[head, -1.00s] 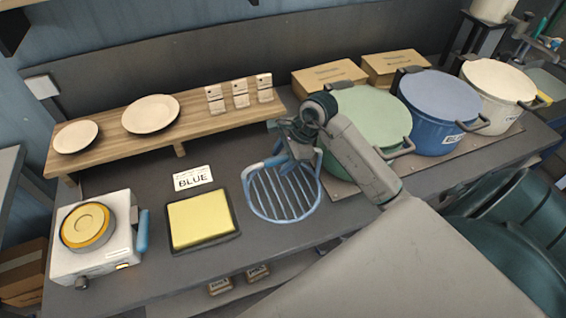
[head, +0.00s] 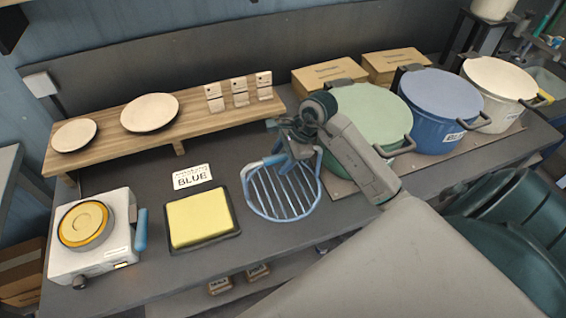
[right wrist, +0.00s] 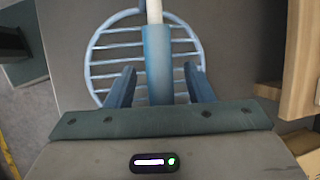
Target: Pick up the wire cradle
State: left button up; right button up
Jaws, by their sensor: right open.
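The wire cradle (head: 283,196) is a round rack of pale blue bars with a raised blue handle, lying on the dark bench between the yellow pad and the green pot. My right gripper (head: 287,158) is over the cradle's far side. In the right wrist view, the cradle's bars (right wrist: 118,54) lie beyond the fingers, and its thick blue handle (right wrist: 157,50) stands between the two blue fingers of my right gripper (right wrist: 160,69). The fingers are open, with a gap on each side of the handle. My left gripper is out of view.
Green (head: 372,118), blue (head: 440,95) and cream (head: 500,78) lidded pots stand at right, close to my right arm. A wooden shelf (head: 165,131) with plates is behind.

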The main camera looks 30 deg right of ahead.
dwell(0.6)
grip_shut()
